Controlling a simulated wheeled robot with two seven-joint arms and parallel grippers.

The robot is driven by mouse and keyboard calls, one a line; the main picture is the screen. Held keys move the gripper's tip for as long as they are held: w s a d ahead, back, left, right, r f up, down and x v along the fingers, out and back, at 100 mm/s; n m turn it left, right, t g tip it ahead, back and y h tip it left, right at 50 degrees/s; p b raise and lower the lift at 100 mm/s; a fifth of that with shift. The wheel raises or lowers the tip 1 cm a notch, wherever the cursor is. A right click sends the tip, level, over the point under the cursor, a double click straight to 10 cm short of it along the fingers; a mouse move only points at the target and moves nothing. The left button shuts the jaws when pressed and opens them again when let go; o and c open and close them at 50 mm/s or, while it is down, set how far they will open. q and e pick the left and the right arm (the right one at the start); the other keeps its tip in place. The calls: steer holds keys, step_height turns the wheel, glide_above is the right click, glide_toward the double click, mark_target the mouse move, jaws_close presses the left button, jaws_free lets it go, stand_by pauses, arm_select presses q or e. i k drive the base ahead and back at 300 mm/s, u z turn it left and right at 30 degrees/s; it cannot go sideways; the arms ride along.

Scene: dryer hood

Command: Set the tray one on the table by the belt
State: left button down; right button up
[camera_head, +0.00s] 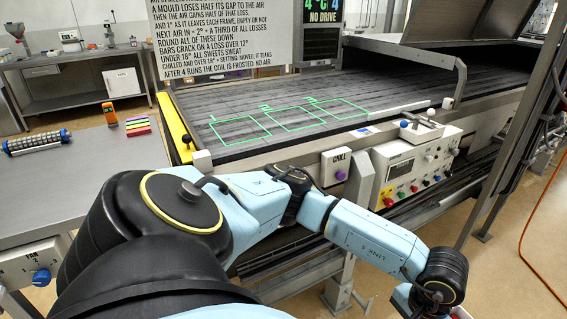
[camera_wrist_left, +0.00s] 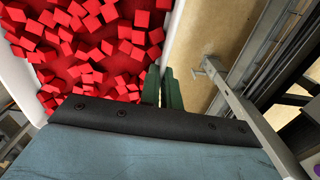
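A tray with a white rim (camera_wrist_left: 178,30) and many loose red cubes (camera_wrist_left: 90,45) fills the upper left of the left wrist view. I see no number on it. My left gripper (camera_wrist_left: 162,88) has its two dark green fingers close together, one on each side of the tray's right wall, and appears shut on it. In the head view my left arm reaches across to the lower right, and its fingers are out of frame. The steel table (camera_head: 85,180) stands at the left by the belt (camera_head: 230,100). My right gripper is not in view.
Green outlines (camera_head: 240,129) mark the empty belt. A control box (camera_head: 415,165) and metal posts stand near my arm.

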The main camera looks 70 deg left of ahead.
mark_target(61, 178)
steer(key=k, duration=1.6)
steer(key=u, duration=2.4)
